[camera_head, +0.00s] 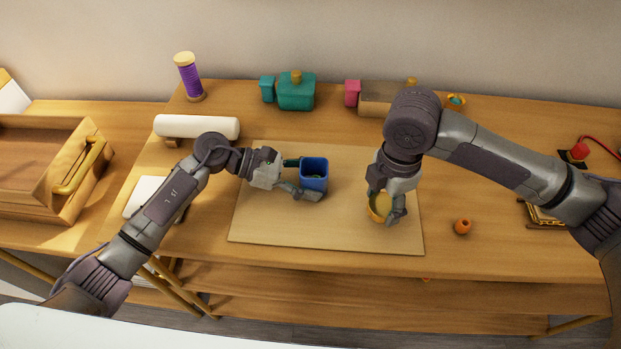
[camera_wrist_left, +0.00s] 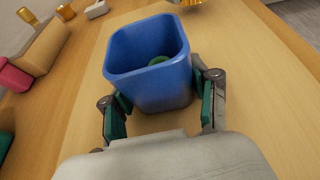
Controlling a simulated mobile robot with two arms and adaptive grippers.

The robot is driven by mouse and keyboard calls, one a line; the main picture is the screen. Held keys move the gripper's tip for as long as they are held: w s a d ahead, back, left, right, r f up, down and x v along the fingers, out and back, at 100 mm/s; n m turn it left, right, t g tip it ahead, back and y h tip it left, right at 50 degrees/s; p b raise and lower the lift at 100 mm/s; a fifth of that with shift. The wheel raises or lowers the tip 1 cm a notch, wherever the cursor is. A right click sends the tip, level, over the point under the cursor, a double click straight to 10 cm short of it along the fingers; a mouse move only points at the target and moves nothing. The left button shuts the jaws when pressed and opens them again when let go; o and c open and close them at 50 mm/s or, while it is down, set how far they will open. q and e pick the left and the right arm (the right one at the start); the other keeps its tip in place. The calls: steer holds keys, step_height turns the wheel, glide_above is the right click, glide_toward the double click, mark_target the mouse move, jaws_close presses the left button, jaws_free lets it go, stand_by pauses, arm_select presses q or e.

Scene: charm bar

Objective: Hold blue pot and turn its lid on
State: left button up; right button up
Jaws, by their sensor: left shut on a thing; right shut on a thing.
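The blue pot (camera_head: 313,168) stands upright and open-topped on the pale mat. My left gripper (camera_head: 303,178) is shut around it, with one finger on each side. In the left wrist view the blue pot (camera_wrist_left: 150,88) sits between both fingers, and a small green thing (camera_wrist_left: 159,60) lies inside it. My right gripper (camera_head: 385,203) points down at the mat's right side, apart from the pot. It is shut on a round golden-yellow lid (camera_head: 379,208), partly hidden by its fingers.
A pale mat (camera_head: 270,226) lies under both grippers, with clear room between them. A small orange piece (camera_head: 462,227) lies right of the mat. A white roll (camera_head: 197,127), teal pot (camera_head: 297,93) and purple spool (camera_head: 189,78) are behind. A wooden tray (camera_head: 40,199) is left.

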glide_toward(309, 167)
steer(key=shift+s+d, duration=0.5)
steer(key=shift+s, duration=0.75)
steer(key=shift+r, duration=0.45)
steer(key=shift+f, duration=0.15)
steer(key=shift+f, duration=0.85)
steer(key=shift+f, duration=0.45)
steer(key=shift+f, duration=0.25)
steer(key=shift+f, duration=0.6)
stand_by(1.2)
steer(key=o, duration=0.9)
